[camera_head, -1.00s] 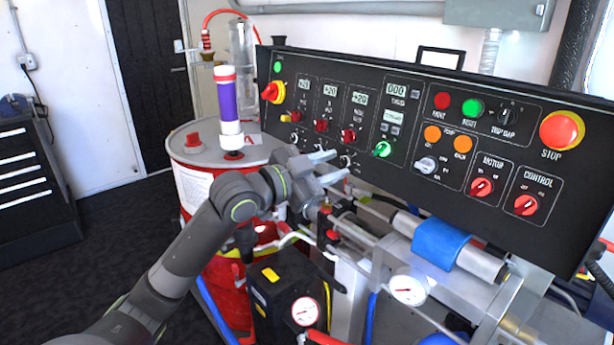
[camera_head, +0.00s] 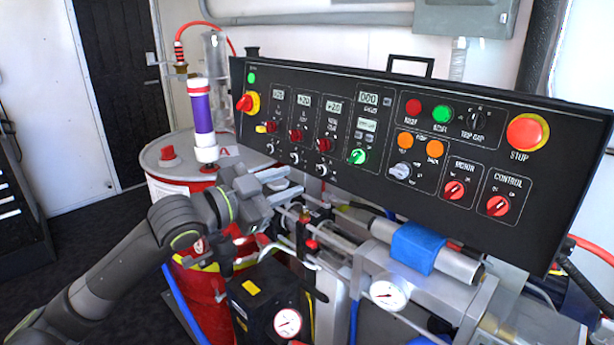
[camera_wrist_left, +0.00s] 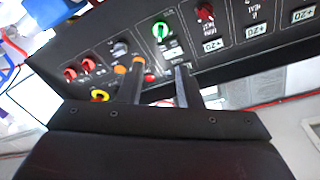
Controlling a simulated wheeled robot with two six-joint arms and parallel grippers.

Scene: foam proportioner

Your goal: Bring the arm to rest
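My left gripper (camera_head: 290,183) is in front of the lower left part of the black control panel (camera_head: 300,75). Its two fingers stand apart with nothing between them. In the left wrist view the fingers (camera_wrist_left: 158,88) also show a gap, with the panel (camera_wrist_left: 75,45) behind them. The green knob (camera_head: 357,156) is to the right of the fingertips in the head view; it also shows in the wrist view (camera_wrist_left: 160,29). I cannot tell how far the fingertips are from the panel. My right gripper is not in view.
A red drum (camera_head: 160,180) with a purple-and-white cylinder (camera_head: 201,115) above it stands left of the panel. Below the gripper are pipes, a black box (camera_head: 262,292) and gauges (camera_head: 389,294). A red stop button (camera_head: 527,132) is at right. Open floor (camera_head: 85,228) lies at left.

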